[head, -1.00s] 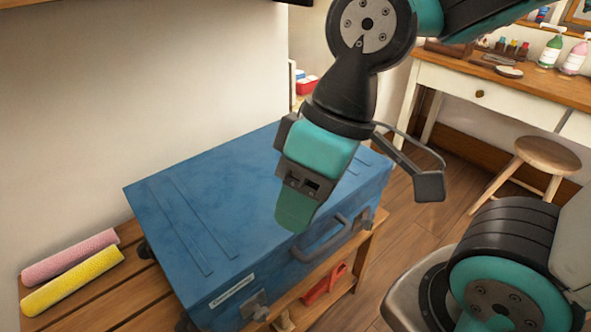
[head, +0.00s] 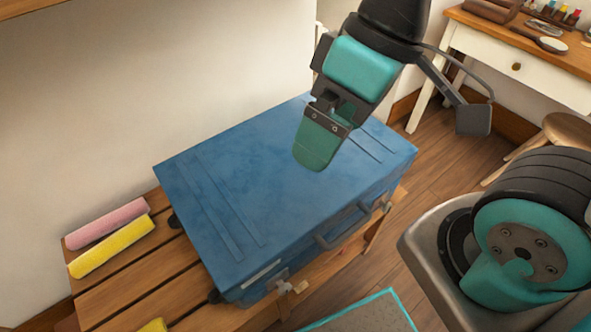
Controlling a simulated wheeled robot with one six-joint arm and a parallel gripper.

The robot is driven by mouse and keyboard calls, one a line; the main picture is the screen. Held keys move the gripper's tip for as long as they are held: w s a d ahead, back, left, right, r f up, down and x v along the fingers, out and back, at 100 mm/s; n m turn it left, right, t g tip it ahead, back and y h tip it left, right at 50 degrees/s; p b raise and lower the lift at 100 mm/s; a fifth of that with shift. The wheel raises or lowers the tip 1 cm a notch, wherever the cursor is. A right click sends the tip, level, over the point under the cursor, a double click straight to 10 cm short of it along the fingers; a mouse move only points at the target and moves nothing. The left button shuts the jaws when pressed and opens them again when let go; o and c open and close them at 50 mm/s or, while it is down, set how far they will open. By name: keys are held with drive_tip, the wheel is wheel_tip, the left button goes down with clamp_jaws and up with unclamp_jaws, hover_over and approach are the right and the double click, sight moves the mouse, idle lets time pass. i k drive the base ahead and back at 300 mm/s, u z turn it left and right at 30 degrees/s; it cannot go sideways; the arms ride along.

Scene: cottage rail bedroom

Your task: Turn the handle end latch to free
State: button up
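A blue case (head: 250,190) lies flat with its lid down on a slatted wooden bench. Its front side carries a dark carry handle (head: 343,226). A grey metal latch (head: 277,281) sits on the front side at the near left end, beside a pale label strip. Another small metal fitting (head: 384,203) shows at the far right end of that side. The setting of either is too small to tell. My gripper (head: 312,160) hangs over the lid, pointing down, apart from both fittings. Its fingers overlap in this view, so their gap is hidden.
The wooden bench (head: 130,285) holds a pink roll (head: 105,222) and yellow roll (head: 110,246) left of the case. A teal-edged mat (head: 370,312) lies below the front. A white desk (head: 530,70) and round stool (head: 570,132) stand at right. A wall is behind.

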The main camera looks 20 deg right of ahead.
sight(386, 208)
drive_tip(key=u, duration=0.75)
drive_tip(key=k, duration=1.2)
drive_tip(key=z, duration=1.7)
